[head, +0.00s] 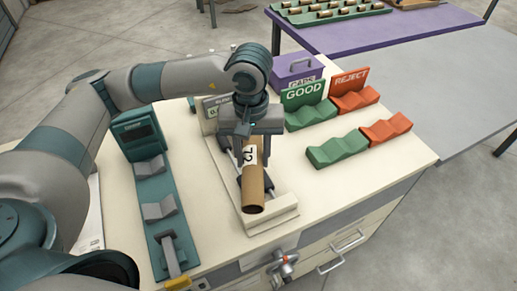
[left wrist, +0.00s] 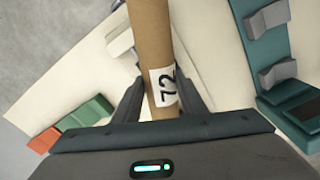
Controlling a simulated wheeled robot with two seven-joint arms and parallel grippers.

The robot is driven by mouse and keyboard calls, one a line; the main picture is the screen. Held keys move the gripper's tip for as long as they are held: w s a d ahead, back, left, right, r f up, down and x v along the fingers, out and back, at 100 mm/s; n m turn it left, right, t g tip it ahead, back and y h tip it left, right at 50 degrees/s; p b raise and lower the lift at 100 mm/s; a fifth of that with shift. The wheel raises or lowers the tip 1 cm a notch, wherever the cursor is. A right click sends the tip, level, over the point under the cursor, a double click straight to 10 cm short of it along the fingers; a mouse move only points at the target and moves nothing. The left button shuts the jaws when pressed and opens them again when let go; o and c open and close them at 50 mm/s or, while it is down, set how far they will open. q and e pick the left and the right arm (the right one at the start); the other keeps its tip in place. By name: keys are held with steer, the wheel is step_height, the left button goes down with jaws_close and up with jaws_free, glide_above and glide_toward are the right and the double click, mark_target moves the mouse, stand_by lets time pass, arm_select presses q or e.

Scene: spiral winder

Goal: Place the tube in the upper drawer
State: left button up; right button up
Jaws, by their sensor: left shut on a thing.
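The tube (head: 253,192) is a brown cardboard cylinder with a white label and dark figures. In the head view it lies along the cream fixture (head: 273,217) in the middle of the bench, its open end facing the front. My left gripper (head: 246,146) is above it with its fingers shut around the tube. Drawer fronts with a handle (head: 347,241) show below the bench top and look shut. My right gripper is not in view.
A teal gauge stand (head: 150,190) with grey rests is left of the fixture. Green GOOD (head: 304,94) and orange REJECT (head: 352,80) signs and cradles (head: 338,149) stand right, near a purple CAPS box (head: 296,72). A red-handled part (head: 284,259) juts from the bench front.

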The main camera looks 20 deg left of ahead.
arm_select(q)
steer(key=m, duration=0.1)
steer(key=s+m, duration=0.1)
steer(key=m, duration=0.2)
steer(key=shift+s+a+f+m, duration=0.2)
steer(key=shift+s+a+m, duration=0.1)
steer(key=shift+m, duration=0.1)
